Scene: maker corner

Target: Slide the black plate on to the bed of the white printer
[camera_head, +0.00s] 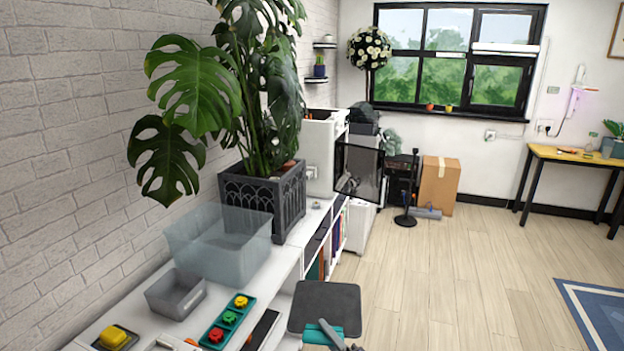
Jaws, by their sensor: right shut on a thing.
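The black plate (326,302) is a flat dark square at the bottom centre, held out in the air beside the white counter. My right gripper (329,332) is shut on its near edge; only part of the gripper shows at the bottom of the picture. The white printer (320,140) stands farther back on the counter, partly hidden by the planter and leaves. A dark see-through door (359,172) stands open on its right side. The printer's bed is hidden from here. My left gripper is not in view.
A large plant in a dark planter (262,195) stands between the plate and the printer. A clear bin (215,240), a small grey bin (175,294) and a green tray of coloured knobs (229,320) sit on the counter. The wooden floor to the right is open.

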